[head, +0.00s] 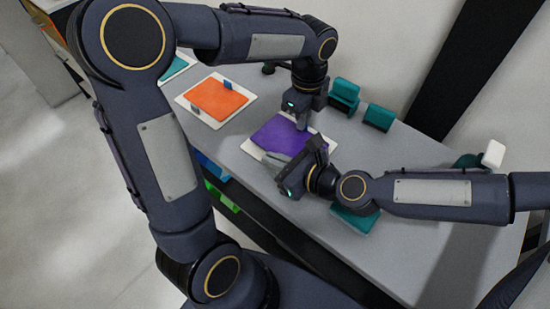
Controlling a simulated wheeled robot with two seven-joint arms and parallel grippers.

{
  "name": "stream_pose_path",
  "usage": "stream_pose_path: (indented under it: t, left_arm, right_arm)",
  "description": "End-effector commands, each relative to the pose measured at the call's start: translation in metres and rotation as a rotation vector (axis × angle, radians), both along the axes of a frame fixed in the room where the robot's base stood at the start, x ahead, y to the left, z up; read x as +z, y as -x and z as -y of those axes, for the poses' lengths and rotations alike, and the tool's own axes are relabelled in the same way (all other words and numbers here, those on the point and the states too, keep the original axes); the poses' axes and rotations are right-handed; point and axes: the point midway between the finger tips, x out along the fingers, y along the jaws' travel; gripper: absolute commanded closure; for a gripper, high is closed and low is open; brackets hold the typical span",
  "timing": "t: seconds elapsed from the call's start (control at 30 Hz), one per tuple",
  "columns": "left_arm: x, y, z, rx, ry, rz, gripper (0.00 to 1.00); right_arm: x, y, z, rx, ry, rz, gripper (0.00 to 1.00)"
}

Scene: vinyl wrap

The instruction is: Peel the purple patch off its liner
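The purple patch (275,134) lies on its white liner (249,149) near the middle of the grey table. It looks mostly flat, and its near right part is hidden by my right gripper. My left gripper (303,124) points down at the patch's far right edge. My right gripper (277,160) reaches in from the right and is over the near edge of the patch and liner. The fingers of both grippers are too small or covered to tell whether they are open or shut, or whether they touch the patch.
An orange patch (215,97) on a white liner lies to the left, with a teal patch (176,67) beyond it. Teal blocks (379,117) stand along the back edge. Another teal item (355,223) sits under my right arm. The table's right front (400,245) is mostly clear.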

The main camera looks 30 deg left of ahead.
Motion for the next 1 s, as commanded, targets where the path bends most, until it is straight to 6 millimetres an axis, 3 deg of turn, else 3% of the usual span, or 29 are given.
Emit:
stream_pose_path:
  t: [1.0]
  left_arm:
    - [0.052, -0.001, 0.001, 0.0, 0.003, 0.005, 1.0]
  right_arm:
    - [-0.002, 0.001, 0.001, 0.001, 0.004, -0.006, 1.0]
